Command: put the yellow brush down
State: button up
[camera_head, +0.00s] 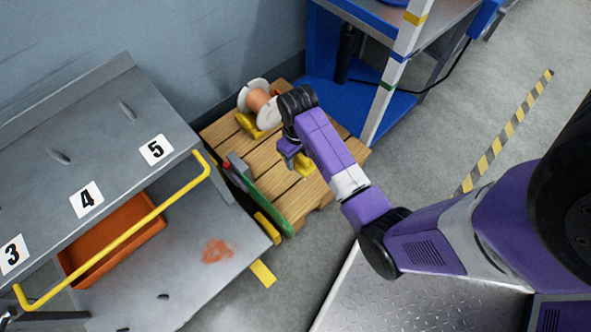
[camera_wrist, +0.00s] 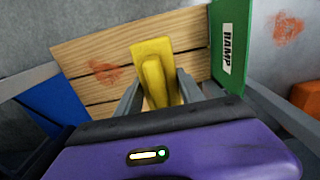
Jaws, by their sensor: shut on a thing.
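The yellow brush (camera_wrist: 153,72) stands between the two grey fingers of my gripper (camera_wrist: 158,92) in the wrist view, and the fingers are shut on it. In the head view my gripper (camera_head: 291,150) hangs over the wooden pallet (camera_head: 262,155), with the yellow brush (camera_head: 305,166) partly showing beside it. The pallet's planks (camera_wrist: 95,88) lie behind the brush in the wrist view. I cannot tell whether the brush touches the planks.
A white spool with copper-coloured winding (camera_head: 259,100) sits at the pallet's back. A green panel (camera_head: 262,200) stands at its front left edge. A grey rack with numbers (camera_head: 85,200) and a yellow rail is left; a blue shelf (camera_head: 384,105) is right. Some planks are bare.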

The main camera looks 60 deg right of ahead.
notch_tip(320, 180, down, 15)
jog(key=b, duration=0.6)
jog(key=shift+f, duration=0.1)
jog(key=o, duration=1.2)
